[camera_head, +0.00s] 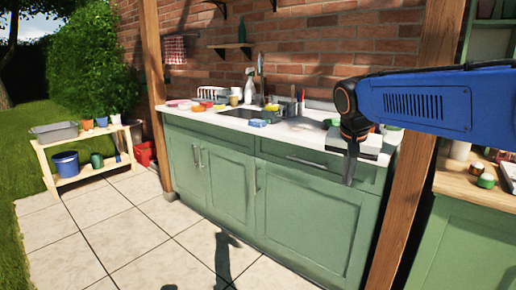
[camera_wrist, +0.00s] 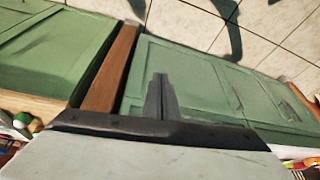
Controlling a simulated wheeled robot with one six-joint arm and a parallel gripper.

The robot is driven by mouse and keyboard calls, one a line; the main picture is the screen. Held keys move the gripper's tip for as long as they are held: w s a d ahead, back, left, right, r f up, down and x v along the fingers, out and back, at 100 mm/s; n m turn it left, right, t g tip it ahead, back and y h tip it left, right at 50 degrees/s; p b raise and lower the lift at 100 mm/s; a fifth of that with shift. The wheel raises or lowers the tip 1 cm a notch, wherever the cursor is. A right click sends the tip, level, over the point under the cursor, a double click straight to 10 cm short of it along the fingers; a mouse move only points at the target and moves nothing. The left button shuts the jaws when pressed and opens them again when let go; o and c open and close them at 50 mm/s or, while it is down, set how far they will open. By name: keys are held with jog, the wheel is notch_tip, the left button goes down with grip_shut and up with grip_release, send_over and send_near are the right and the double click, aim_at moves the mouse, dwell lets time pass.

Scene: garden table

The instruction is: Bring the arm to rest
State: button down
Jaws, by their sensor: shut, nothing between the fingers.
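My gripper (camera_head: 349,171) hangs pointing down in the head view, at the end of my blue arm. It is in front of the right part of the green cabinet (camera_head: 305,215), around the height of the white countertop (camera_head: 225,119). In the wrist view my gripper's fingers (camera_wrist: 159,80) are together, with nothing between them. The green cabinet doors (camera_wrist: 200,85) and a wooden post (camera_wrist: 112,70) show beyond the fingers. I cannot tell how far the fingers are from the cabinet front.
A wooden post (camera_head: 410,200) stands to the right of my gripper. A second counter (camera_head: 480,187) with small jars is further right. A sink (camera_head: 244,113) and several small items are on the white countertop. A low wooden shelf (camera_head: 90,170) stands left. The tiled floor (camera_head: 130,230) is clear.

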jog(key=s+d+f+n, duration=0.1)
jog(key=s+f+n, duration=0.1)
jog(key=s+f, duration=0.3)
jog(key=s+d+f+n+y, duration=0.1)
jog(key=s+f, duration=0.4)
jog(key=s, duration=0.7)
jog(key=s+d+f+n+t, duration=0.1)
jog(key=s+d+f+n, duration=0.1)
jog(key=s+f, duration=0.3)
jog(key=s, duration=0.4)
jog(key=shift+s+f+n+y, duration=0.25)
jog(key=shift+f+n+y, duration=0.05)
jog(key=shift+n, duration=0.1)
